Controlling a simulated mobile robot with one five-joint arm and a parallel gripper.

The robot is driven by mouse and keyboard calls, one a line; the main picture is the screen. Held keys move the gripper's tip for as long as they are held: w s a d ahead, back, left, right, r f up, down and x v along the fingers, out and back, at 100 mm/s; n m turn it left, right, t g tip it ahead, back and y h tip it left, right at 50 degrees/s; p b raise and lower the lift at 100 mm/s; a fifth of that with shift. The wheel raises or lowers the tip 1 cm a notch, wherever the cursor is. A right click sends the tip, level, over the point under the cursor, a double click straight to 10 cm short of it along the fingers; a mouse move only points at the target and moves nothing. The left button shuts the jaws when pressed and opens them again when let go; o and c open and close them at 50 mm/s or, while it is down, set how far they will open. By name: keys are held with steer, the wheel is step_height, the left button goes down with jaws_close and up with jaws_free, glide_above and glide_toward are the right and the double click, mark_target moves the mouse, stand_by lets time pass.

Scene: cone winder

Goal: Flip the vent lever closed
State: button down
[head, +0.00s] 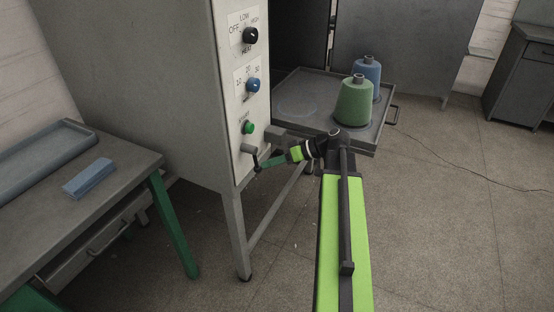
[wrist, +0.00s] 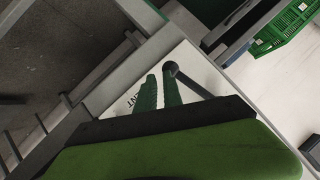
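The vent lever (head: 249,149) sits low on the machine's white front panel, below the green button. In the head view its arm runs down to a dark end close to my gripper (head: 266,163). In the wrist view, the dark lever (wrist: 192,84) has a round end and a rod slanting down to the right. My gripper (wrist: 160,88) has two green fingers with a narrow gap between them and nothing visible in it. The right fingertip overlaps the lever's round end; I cannot tell whether they touch. Part of the VENT lettering shows left of the fingers.
Above the lever are a green button (head: 249,128), a blue knob (head: 253,85) and a black heat knob (head: 250,35). Green (head: 353,103) and blue (head: 374,72) cones stand on a tray to the right. A bench (head: 117,187) with a blue block (head: 89,178) stands left.

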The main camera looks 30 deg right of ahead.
steer(key=shift+s+a+f+b, duration=0.1)
steer(key=shift+a+f+b, duration=0.25)
steer(key=shift+a, duration=0.4)
steer(key=shift+f, duration=0.1)
steer(key=s+d+r+p, duration=0.2)
steer(key=s+d, duration=0.1)
steer(key=d, duration=1)
steer(key=shift+s, duration=0.15)
